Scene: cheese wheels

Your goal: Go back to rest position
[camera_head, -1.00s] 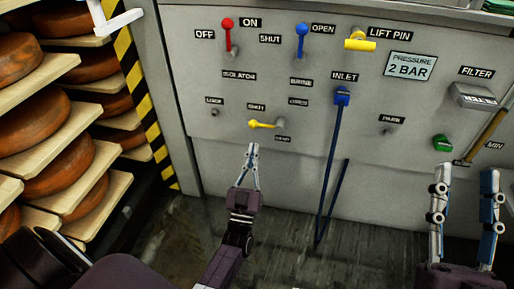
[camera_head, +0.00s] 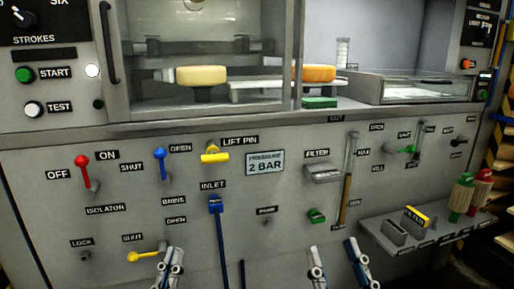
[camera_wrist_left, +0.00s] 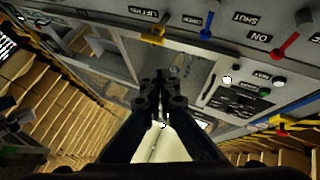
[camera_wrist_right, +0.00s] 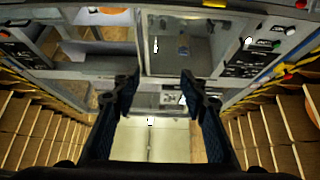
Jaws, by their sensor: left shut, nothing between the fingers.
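My left gripper (camera_head: 172,268) is at the lower edge of the head view, just right of the yellow lever (camera_head: 146,255) in the picture. Its fingers meet in the left wrist view (camera_wrist_left: 160,88), with nothing between them. My right gripper (camera_head: 337,266) is at the lower edge, further right. Its fingers stand apart and empty in the right wrist view (camera_wrist_right: 160,82). Both point towards the machine's grey control panel (camera_head: 120,228). I cannot tell how far either is from it.
The panel carries a red lever (camera_head: 83,170), a blue lever (camera_head: 160,160), a yellow lift pin (camera_head: 215,155) and a blue inlet handle (camera_head: 215,206). A small shelf (camera_head: 405,250) juts out at right.

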